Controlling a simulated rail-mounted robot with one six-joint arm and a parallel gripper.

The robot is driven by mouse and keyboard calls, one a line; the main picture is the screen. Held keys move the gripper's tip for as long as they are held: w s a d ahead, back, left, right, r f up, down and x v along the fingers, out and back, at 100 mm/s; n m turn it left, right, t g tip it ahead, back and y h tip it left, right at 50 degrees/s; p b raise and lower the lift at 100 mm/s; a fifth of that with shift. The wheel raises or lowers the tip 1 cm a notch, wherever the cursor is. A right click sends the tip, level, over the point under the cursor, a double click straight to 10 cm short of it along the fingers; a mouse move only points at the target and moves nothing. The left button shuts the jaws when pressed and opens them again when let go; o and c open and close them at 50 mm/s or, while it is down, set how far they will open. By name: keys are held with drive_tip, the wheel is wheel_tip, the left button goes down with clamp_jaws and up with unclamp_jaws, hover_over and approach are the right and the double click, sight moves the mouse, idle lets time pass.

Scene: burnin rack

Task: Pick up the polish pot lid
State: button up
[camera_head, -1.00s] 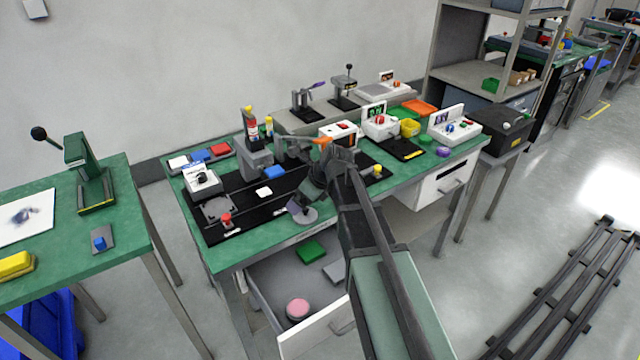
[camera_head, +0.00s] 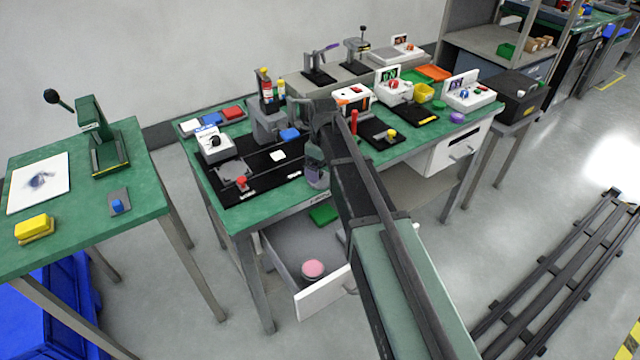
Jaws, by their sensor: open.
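A round pink-topped piece (camera_head: 313,268) with a pale rim lies in the open drawer (camera_head: 285,262) under the middle bench. It may be the polish pot or its lid; I cannot tell lid from pot at this size. My gripper (camera_head: 316,180) is over the front part of the green bench, above and behind the drawer, apart from the pink piece. Its fingers are small and blend with a grey shape there. It is open, and I see nothing held. My arm hides part of the drawer's right side and the bench behind it.
A green block (camera_head: 323,214) also lies in the drawer. The bench top holds a black mat (camera_head: 262,168), a red knob (camera_head: 241,182), a red cylinder (camera_head: 354,122) and a purple round piece (camera_head: 457,117). A second green bench (camera_head: 80,190) stands left, with floor between.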

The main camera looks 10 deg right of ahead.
sight(322, 173)
wheel_tip(322, 173, down, 4)
drive_tip(key=b, duration=0.3)
drive_tip(key=shift+a+f, duration=0.1)
drive_tip(key=shift+f, duration=0.1)
drive_tip(key=shift+r, duration=0.2)
drive_tip(key=c, duration=0.9)
drive_tip(key=shift+r+p, duration=0.1)
drive_tip(key=shift+p, duration=0.2)
